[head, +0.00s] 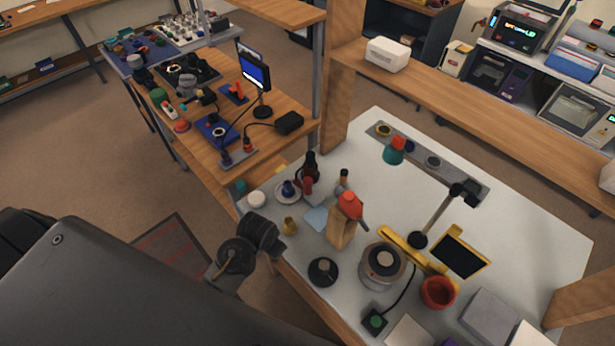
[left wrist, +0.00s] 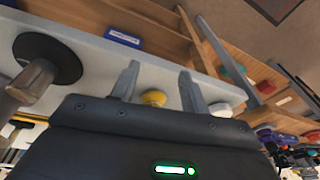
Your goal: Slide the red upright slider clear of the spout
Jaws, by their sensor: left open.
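A red upright part (head: 350,204) sits at the top of a light wooden block (head: 340,232) on the white table. A thin grey part, possibly the spout, slants down at its right side; I cannot tell whether they touch. A smaller red upright piece (head: 308,187) stands by a dark bottle-shaped item (head: 310,167); I cannot tell which red piece is the slider. My left gripper (head: 262,232) is near the table's front-left edge, apart from both. In the left wrist view, its fingers (left wrist: 158,88) are spread and empty, with a yellow knob (left wrist: 153,98) beyond them. My right gripper is out of view.
Near the left gripper are a small yellow piece (head: 290,226), a white round piece (head: 257,199) and a black disc with a post (head: 323,271).

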